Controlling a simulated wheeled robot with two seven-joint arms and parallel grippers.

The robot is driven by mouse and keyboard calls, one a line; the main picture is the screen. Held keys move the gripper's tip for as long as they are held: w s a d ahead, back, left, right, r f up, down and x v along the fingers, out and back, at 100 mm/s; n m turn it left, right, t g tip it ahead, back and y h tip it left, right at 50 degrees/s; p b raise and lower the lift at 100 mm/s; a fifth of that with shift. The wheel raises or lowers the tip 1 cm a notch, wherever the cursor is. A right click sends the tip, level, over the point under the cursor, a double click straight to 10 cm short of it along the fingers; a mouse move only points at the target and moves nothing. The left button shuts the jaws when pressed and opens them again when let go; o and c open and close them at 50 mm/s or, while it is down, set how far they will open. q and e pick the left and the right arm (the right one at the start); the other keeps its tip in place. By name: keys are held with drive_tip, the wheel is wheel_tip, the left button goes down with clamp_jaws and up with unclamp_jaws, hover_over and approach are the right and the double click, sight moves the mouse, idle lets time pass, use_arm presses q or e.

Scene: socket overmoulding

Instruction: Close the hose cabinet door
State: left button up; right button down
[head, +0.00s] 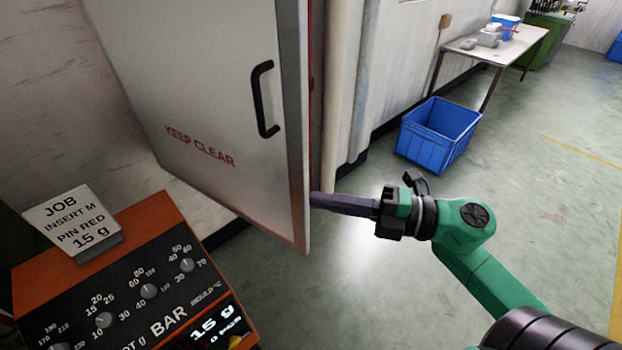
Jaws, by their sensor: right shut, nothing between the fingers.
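The hose cabinet door (205,95) is a pale grey panel with a black bar handle (263,100) and red "KEEP CLEAR" lettering. It stands out from the wall, and its free-looking lower right edge faces my right arm. A thin red strip (312,50) shows just past that edge; the rest of the cabinet is hidden behind the door. My right gripper (314,199) is shut and empty, its purple fingers pointing left. Their tips meet the door's right edge in the picture; I cannot tell whether they touch it. My left gripper is not in view.
An orange machine panel (150,225) with knobs and a job card (70,220) stands at the lower left. A blue crate (437,135) sits on the floor by the wall. A table (530,45) with containers stands behind.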

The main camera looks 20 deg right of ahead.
sight(307, 182)
drive_tip(key=s+r+p+x, duration=0.1)
drive_tip(key=p+x, duration=0.1)
drive_tip(key=x, duration=0.4)
drive_tip(key=w+d, duration=0.2)
drive_tip(key=d, duration=0.1)
drive_tip(key=shift+w+d+f+p, duration=0.25)
drive_tip(key=shift+w+f+p, duration=0.1)
drive_tip(key=shift+f+p, duration=0.05)
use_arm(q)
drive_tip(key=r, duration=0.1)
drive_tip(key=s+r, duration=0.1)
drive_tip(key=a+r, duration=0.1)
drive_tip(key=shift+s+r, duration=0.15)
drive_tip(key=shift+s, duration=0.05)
use_arm(e)
drive_tip(key=shift+a, duration=0.1)
